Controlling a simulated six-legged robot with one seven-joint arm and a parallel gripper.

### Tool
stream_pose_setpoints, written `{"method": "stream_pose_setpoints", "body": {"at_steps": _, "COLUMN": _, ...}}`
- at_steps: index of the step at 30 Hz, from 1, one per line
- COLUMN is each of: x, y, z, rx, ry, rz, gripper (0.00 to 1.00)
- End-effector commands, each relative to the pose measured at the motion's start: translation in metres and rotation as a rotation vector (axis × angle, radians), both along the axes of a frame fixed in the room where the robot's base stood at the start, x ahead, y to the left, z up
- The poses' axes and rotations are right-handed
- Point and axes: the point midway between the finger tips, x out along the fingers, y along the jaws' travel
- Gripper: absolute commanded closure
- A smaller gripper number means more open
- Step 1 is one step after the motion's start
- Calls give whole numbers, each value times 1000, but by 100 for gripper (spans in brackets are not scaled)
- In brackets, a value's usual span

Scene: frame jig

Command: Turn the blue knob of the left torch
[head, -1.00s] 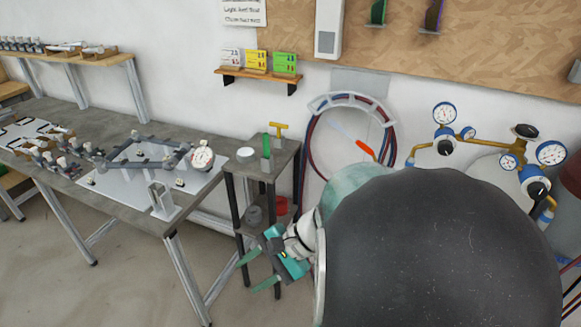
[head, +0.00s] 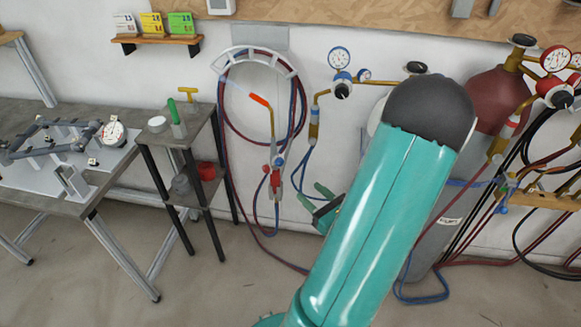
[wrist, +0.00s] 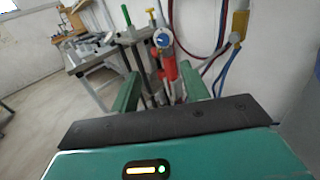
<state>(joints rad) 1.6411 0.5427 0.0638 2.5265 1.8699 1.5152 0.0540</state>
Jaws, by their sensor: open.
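The left torch (head: 272,128) hangs upright on the wall in the head view, with a bent neck, orange tip and red parts lower down. In the wrist view a round blue-rimmed part with a pale face (wrist: 162,39), probably this knob, sits above the torch's red part (wrist: 168,66). My gripper (head: 311,195) is open and empty, right of the torch in the head view. In the wrist view its green fingers (wrist: 159,73) frame the torch's lower part from nearer the camera; contact cannot be told.
A hose rack (head: 255,62) with looped red and blue hoses surrounds the torch. A small stand (head: 182,136) and a workbench (head: 75,208) lie left. Gas cylinders, gauges and a second torch (head: 501,143) are at right. The floor in front is free.

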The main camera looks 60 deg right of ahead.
Motion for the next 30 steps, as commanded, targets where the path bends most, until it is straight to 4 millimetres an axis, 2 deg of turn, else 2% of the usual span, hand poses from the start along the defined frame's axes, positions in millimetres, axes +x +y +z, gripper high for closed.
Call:
{"method": "stream_pose_setpoints", "body": {"at_steps": 5, "x": 7, "y": -5, "z": -2, "rx": 7, "ry": -5, "rz": -20, "gripper": 54}}
{"method": "stream_pose_setpoints", "body": {"at_steps": 21, "x": 105, "y": -35, "z": -1, "rx": 5, "ry": -6, "rz": -14, "gripper": 54}}
{"method": "stream_pose_setpoints", "body": {"at_steps": 25, "x": 122, "y": -42, "z": -1, "rx": 5, "ry": -6, "rz": -14, "gripper": 54}}
{"method": "stream_pose_setpoints", "body": {"at_steps": 30, "x": 131, "y": -46, "z": -1, "rx": 6, "ry": -5, "rz": -15, "gripper": 54}}
